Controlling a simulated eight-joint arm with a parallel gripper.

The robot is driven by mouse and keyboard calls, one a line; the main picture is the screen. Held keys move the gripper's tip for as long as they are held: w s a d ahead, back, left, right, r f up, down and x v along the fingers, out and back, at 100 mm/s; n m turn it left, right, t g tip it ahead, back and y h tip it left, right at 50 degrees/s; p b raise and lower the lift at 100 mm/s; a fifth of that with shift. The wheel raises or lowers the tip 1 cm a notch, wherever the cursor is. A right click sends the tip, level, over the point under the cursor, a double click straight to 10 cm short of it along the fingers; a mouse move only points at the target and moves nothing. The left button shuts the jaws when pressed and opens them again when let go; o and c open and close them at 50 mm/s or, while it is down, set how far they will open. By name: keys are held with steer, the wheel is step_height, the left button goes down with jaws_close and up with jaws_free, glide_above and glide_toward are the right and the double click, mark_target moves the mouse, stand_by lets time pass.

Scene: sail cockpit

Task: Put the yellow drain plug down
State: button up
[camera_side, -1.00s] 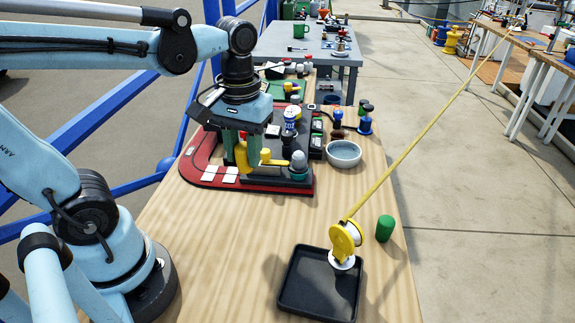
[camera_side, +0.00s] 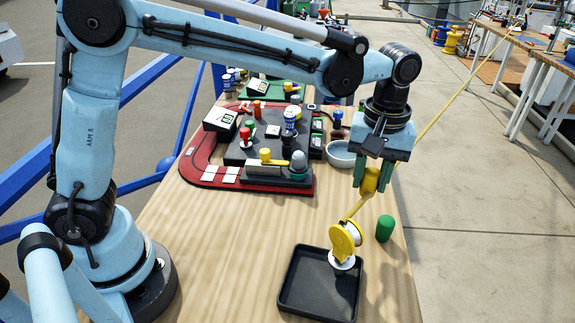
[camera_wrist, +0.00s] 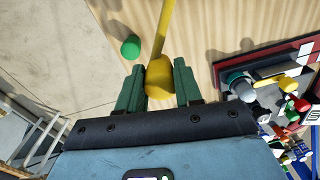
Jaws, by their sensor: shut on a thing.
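The yellow drain plug (camera_side: 370,181) is a rounded yellow piece held between the green fingers of my gripper (camera_side: 374,178). The gripper is shut on it, with its fingers pointing down, and holds it above the right part of the wooden table. In the wrist view the plug (camera_wrist: 160,78) sits between the two fingertips, and its sides are partly hidden by them. In the side view the gripper is behind and above the black tray (camera_side: 306,284), which is empty.
A grey bowl (camera_side: 341,154) and a crowded red-edged board (camera_side: 200,178) lie farther back.

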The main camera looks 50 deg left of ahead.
steer(key=w+a+f, duration=0.4)
steer(key=a, duration=0.1)
steer(key=w+a+f, duration=0.2)
steer(key=w+a, duration=0.1)
steer(key=shift+a+f, duration=0.25)
steer(key=shift+f, duration=0.1)
steer(key=shift+w+a+f, duration=0.15)
steer(key=shift+f, duration=1.95)
steer(key=o, duration=1)
steer(key=shift+f, duration=0.15)
